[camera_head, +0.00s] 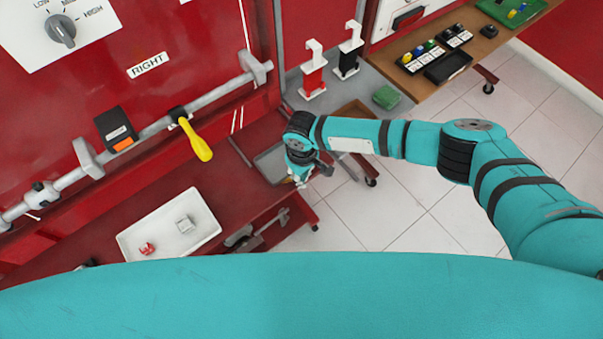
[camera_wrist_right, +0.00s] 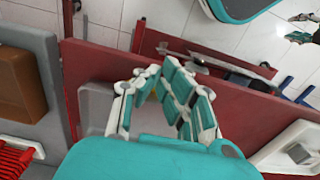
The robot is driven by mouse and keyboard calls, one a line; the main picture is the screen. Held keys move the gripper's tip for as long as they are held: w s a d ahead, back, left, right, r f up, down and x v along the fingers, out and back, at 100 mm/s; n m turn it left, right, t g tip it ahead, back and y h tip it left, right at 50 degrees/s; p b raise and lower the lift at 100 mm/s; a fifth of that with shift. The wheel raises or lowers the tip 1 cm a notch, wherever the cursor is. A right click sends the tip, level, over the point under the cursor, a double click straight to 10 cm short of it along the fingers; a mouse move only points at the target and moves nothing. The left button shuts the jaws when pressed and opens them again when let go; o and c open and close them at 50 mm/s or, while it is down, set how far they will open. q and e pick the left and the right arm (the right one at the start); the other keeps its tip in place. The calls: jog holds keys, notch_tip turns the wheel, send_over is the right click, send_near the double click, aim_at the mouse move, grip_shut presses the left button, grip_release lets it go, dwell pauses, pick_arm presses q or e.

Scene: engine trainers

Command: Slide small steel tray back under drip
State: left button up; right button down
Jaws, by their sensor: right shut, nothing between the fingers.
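The small steel tray (camera_head: 268,164) is a shallow grey tray on the red shelf, near its right end, below and right of the yellow-handled valve (camera_head: 196,140). My right gripper (camera_head: 300,179) is at the tray's right side and hides part of it. In the right wrist view, the tray (camera_wrist_right: 94,108) shows left of and behind the fingers of my right gripper (camera_wrist_right: 158,88). The gripper is shut and empty; whether it touches the tray cannot be told. No drip can be made out. My left gripper is not in view.
A white tray (camera_head: 205,216) with two small parts lies on the red shelf (camera_head: 170,190). A grey pipe (camera_head: 150,131) runs along the red wall above. Red and black bottles (camera_head: 313,76) stand on a grey surface at the back. Tiled floor (camera_head: 350,215) is open to the right.

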aim_at(280, 155)
jog(key=shift+w, duration=0.15)
jog(key=w+a+b, duration=0.3)
jog(key=w+b, duration=0.2)
jog(key=w+a+b, duration=0.2)
jog(key=b, duration=0.1)
jog(key=shift+w+a+f, duration=0.3)
jog(key=shift+a, duration=0.05)
jog(key=shift+w+a+r, duration=0.15)
jog(key=shift+w, duration=0.05)
jog(key=shift+r, duration=0.2)
